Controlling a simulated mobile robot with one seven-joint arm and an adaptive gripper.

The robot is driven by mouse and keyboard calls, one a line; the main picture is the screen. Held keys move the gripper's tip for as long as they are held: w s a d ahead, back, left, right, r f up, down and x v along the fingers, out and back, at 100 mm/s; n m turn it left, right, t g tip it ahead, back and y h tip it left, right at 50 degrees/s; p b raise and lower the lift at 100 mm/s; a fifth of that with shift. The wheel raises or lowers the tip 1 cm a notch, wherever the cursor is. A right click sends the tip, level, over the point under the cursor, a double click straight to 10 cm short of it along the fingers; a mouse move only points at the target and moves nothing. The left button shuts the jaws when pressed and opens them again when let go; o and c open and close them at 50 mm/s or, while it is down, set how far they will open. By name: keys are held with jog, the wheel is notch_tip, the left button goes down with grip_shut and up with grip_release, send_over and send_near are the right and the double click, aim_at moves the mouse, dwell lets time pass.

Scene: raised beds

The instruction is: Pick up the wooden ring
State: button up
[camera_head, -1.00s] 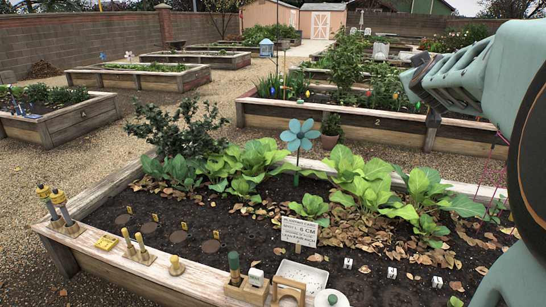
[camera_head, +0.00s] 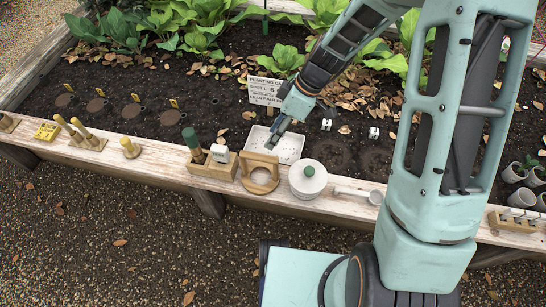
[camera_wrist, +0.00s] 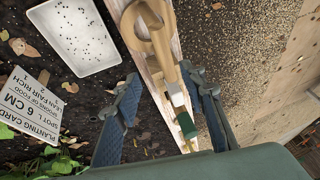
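In the wrist view the ring (camera_wrist: 150,40) shows at the top centre, partly cut off by the frame edge. My gripper (camera_head: 272,143) is above and behind the ring, over the white tray area in the head view. In the wrist view my gripper (camera_wrist: 163,100) has its two fingers spread apart with nothing between them touching; it is apart from the ring.
A white tray (camera_head: 287,147) with small dark specks lies behind the ring. A planting card (camera_head: 264,91) stands in the soil. The block holds a green-topped tool (camera_head: 193,145) and a white-topped item. A pale scoop (camera_head: 357,193) lies right of the pot. Gravel lies in front.

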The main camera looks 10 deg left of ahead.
aim_at(260, 155)
jog(key=x, duration=0.2)
jog(key=b+x, duration=0.1)
jog(key=x, duration=0.2)
jog(key=shift+s+a+f, duration=0.2)
jog(key=shift+s+a, duration=0.05)
jog(key=shift+s, duration=0.15)
jog(key=b+x, duration=0.2)
jog(key=x, duration=0.3)
jog(key=shift+f, duration=0.25)
jog(key=shift+c, duration=0.5)
jog(key=shift+r, duration=0.1)
grip_shut()
